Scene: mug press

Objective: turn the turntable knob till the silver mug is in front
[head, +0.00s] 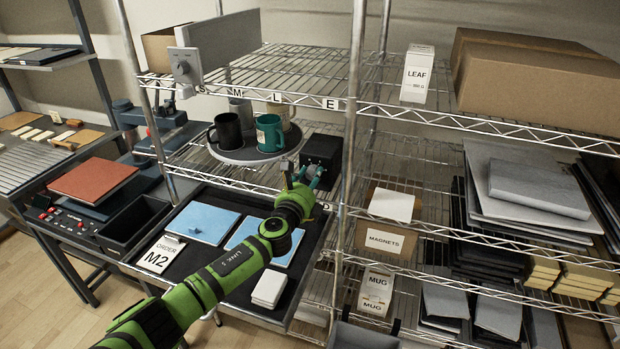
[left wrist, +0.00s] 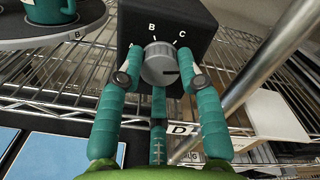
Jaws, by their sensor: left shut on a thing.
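The round turntable (head: 243,158) stands on the wire shelf with several mugs on it. A black mug (head: 225,133) and a teal mug (head: 270,133) are on its near side. The grey knob (left wrist: 158,64) is on the front of a black box (head: 322,151), below the letters B and C. My left gripper (head: 304,176) is shut on the knob, one teal finger on each side; it also shows in the left wrist view (left wrist: 159,79).
A tray below the turntable holds blue panels (head: 203,221) and an order card reading M2 (head: 161,254). A shelf post (head: 350,120) stands close right of the knob box. Wire shelving lies above and below.

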